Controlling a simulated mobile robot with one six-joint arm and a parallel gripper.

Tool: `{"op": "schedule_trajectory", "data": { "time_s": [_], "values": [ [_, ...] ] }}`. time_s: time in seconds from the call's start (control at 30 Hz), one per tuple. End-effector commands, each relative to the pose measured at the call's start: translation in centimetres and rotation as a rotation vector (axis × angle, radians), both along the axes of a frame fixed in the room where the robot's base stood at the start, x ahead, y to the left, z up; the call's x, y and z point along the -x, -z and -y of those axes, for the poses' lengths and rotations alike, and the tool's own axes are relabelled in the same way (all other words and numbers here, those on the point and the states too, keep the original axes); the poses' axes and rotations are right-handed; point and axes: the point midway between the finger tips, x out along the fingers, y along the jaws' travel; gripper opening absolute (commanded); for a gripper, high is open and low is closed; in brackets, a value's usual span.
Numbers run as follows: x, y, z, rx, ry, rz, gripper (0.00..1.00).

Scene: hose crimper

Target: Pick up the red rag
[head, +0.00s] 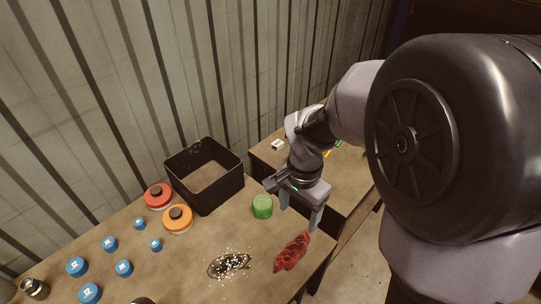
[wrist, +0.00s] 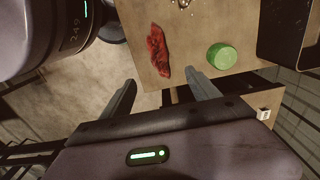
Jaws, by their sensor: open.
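The red rag (head: 291,252) lies crumpled on the wooden table near its right edge in the head view. It also shows in the wrist view (wrist: 158,50), beyond the fingertips. My gripper (head: 300,217) is above the table edge, a little above and behind the rag in the head view. Its two fingers are spread and empty in the wrist view (wrist: 160,84). The gripper does not appear to touch the rag.
A green cylinder (head: 262,207) stands close to my gripper. A black open box (head: 205,196) is behind it. White bits lie on a dark patch (head: 229,264) left of the rag. Orange (head: 177,219), red (head: 158,196) and several blue round pieces (head: 124,267) stand farther left.

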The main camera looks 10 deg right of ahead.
Motion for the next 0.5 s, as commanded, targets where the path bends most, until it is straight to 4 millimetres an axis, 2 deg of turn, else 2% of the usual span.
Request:
{"op": "schedule_trajectory", "data": {
  "time_s": [0.1,0.3,0.5],
  "values": [
    [0.1,3.9,0.0,0.000,0.000,-0.007,0.70],
    [0.2,9.7,0.0,0.000,0.000,-0.005,0.70],
    [0.1,12.3,0.0,0.000,-0.002,-0.003,0.70]
  ]
}}
